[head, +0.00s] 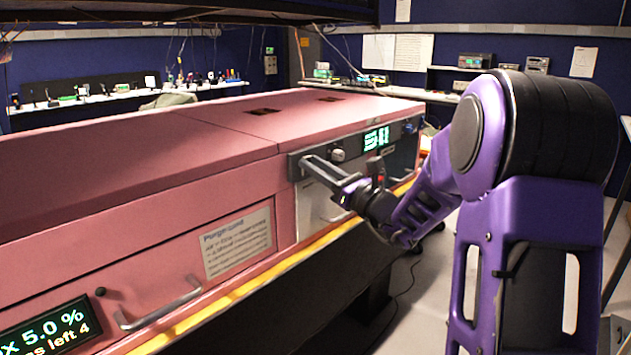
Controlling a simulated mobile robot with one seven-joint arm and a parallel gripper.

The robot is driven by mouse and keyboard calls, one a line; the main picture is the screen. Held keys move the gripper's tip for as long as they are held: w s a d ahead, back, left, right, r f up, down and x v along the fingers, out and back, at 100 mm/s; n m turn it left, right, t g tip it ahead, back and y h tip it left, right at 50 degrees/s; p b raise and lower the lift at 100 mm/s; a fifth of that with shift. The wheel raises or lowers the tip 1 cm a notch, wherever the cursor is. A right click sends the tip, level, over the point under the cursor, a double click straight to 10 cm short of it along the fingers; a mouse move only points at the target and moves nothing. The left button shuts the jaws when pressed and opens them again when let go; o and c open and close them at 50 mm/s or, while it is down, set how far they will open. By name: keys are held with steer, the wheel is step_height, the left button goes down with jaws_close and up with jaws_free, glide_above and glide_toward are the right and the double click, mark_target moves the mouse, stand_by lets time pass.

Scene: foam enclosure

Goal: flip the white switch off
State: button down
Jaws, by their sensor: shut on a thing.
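A dark grey control panel (367,145) is on the right part of the pink enclosure's front. A small pale round part (338,155) sits on it, left of the green digits. I cannot tell for sure that this is the white switch, or its position. My gripper (347,191) is at the panel's lower left, at the right end of a grey bar handle (326,171). It seems shut on this handle, though the contact is small and partly hidden by the wrist.
The pink enclosure (150,160) runs along the left, with a yellow front edge (215,307). A lower drawer handle (160,305) and a lit display (45,330) are at front left. A green readout (377,138) is on the panel. Open floor lies below my arm.

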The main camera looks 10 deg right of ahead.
stand_by(0.3)
steer(key=c, duration=0.6)
jaws_free()
steer(key=shift+c, duration=0.2)
steer(key=v, duration=1.7)
steer(key=shift+f, duration=0.3)
steer(key=shift+s, duration=0.1)
